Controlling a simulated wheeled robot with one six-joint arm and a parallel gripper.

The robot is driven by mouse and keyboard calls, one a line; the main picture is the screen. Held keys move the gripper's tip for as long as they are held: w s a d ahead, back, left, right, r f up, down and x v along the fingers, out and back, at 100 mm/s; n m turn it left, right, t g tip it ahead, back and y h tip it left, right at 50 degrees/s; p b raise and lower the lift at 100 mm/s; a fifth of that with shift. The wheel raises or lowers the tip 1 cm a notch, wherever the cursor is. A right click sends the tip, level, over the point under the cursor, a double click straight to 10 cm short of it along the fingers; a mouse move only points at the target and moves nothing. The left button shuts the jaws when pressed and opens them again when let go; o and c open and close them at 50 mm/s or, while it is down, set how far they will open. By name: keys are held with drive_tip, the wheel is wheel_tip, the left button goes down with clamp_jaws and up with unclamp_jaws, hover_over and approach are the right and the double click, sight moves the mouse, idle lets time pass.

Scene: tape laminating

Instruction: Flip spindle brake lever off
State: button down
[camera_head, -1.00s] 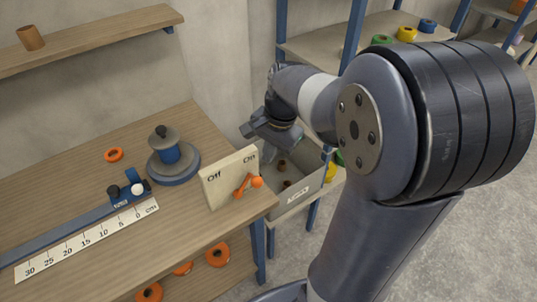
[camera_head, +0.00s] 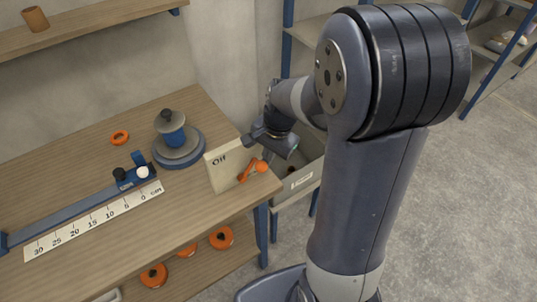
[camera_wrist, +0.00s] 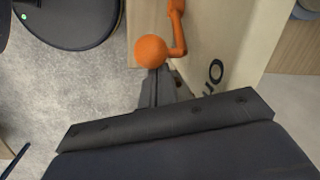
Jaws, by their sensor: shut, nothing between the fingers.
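The spindle brake lever (camera_head: 250,171) is orange with a ball knob, mounted on the front of a cream label plate (camera_head: 222,177). Its arm slants up to the right, knob at the "On" side. "Off" is readable at the plate's left; "On" is hidden behind my gripper in the head view but shows in the wrist view. My gripper (camera_head: 254,141) is at the plate's upper right, just above the knob. In the wrist view the knob (camera_wrist: 151,51) sits just beyond the shut, empty fingers (camera_wrist: 154,88); I cannot tell whether they touch it.
The blue spindle (camera_head: 173,140) stands on its round base behind the plate. A scale ruler (camera_head: 95,220) and blue slide lie to the left on the wooden bench (camera_head: 60,185). A grey bin (camera_head: 300,180) stands to the right, below my gripper. Orange rolls (camera_head: 221,238) lie on the lower shelf.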

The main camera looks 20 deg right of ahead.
drive_tip(key=shift+a, duration=0.1)
drive_tip(key=shift+a+r+h, duration=0.15)
drive_tip(key=shift+r+h, duration=0.05)
drive_tip(key=shift+h, duration=0.2)
drive_tip(key=shift+s+a+r+t, duration=0.15)
drive_tip(key=shift+a+r+t, duration=0.05)
drive_tip(key=shift+t, duration=0.1)
drive_tip(key=shift+s+a+r+h, duration=0.15)
drive_tip(key=shift+a+r+h, duration=0.1)
drive_tip(key=shift+a+h, duration=0.5)
drive_tip(key=s+a+t+h+b, duration=0.2)
drive_tip(key=a+h+b, duration=0.5)
drive_tip(key=b, duration=0.6)
drive_tip(key=shift+s+a+n+t, duration=0.3)
drive_tip(key=shift+s+a+n, duration=0.15)
drive_tip(key=shift+a, duration=0.45)
drive_tip(key=shift+s+a, duration=0.15)
